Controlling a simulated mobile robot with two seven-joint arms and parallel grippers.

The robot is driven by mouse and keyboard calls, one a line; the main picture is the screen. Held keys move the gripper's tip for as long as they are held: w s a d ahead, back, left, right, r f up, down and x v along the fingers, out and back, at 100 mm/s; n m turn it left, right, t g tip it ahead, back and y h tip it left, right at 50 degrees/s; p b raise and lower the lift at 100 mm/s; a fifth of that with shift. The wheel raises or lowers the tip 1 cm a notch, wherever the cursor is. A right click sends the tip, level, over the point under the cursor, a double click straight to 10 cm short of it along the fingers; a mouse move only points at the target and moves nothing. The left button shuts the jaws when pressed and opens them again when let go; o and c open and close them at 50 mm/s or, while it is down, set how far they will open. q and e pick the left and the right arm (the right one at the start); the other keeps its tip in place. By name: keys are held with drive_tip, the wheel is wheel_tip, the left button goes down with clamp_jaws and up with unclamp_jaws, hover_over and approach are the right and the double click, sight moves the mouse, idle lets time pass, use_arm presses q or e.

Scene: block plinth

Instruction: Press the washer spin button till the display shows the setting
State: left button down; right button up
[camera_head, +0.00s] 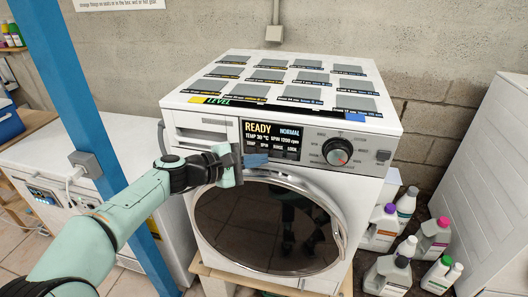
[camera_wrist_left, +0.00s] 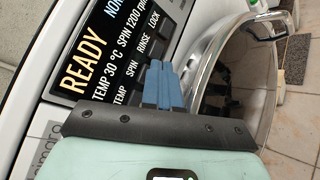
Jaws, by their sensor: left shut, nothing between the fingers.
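A white front-loading washer (camera_head: 290,170) stands ahead of me. Its dark display (camera_head: 272,138) reads READY, NORMAL, TEMP 30 °C and SPIN 1200 rpm, with a row of labels TEMP, SPIN, RINSE, LOCK below. The display also shows large in the left wrist view (camera_wrist_left: 105,50). My left gripper (camera_head: 266,159) is shut and empty, with blue fingertips at the display's lower edge. In the left wrist view its fingers (camera_wrist_left: 160,84) lie beside the SPIN and RINSE labels and hide part of the panel there. Whether they touch it I cannot tell. My right gripper is not in view.
A round dial (camera_head: 337,151) sits right of the display, above the round glass door (camera_head: 265,228). A blue post (camera_head: 95,130) stands left, close to my left arm. Several bottles (camera_head: 405,240) stand on the floor at right.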

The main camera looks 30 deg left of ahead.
use_arm(q)
drive_tip(key=shift+w+a, duration=0.1)
drive_tip(key=shift+w, duration=0.35)
idle(0.6)
drive_tip(key=shift+s, duration=0.1)
drive_tip(key=shift+s+d+b, duration=0.2)
drive_tip(key=shift+s+b, duration=0.2)
drive_tip(key=shift+s, duration=0.3)
drive_tip(key=shift+s+d+b, duration=0.2)
drive_tip(key=shift+s+b, duration=0.3)
drive_tip(key=shift+s, duration=0.3)
drive_tip(key=shift+s+d+b, duration=0.2)
drive_tip(key=shift+s+b, duration=0.35)
drive_tip(key=shift+s, duration=0.3)
drive_tip(key=shift+s+d+b, duration=0.2)
drive_tip(key=shift+s+b, duration=0.3)
drive_tip(key=shift+s, duration=0.3)
